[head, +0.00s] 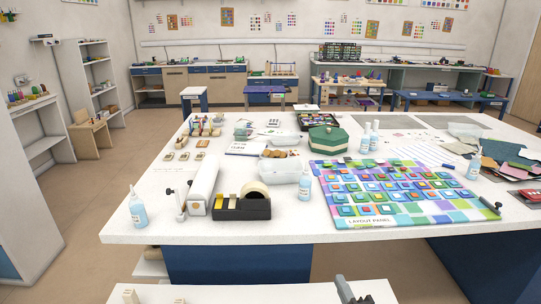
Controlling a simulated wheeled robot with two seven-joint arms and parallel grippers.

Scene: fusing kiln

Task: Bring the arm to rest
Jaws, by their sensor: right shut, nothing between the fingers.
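My right gripper (346,290) shows as a dark grey shape at the bottom edge, right of centre. It is shut and empty, in front of the big white table (250,237) and over a nearer white surface (240,293). Most of the right arm is cut off by the frame. My left gripper is not in view.
On the big table are a layout panel (366,222) with coloured squares, a black tape dispenser (241,211), a white roll (203,185), a green box (327,140) and blue bottles (138,211). A floor gap separates the table from the nearer surface.

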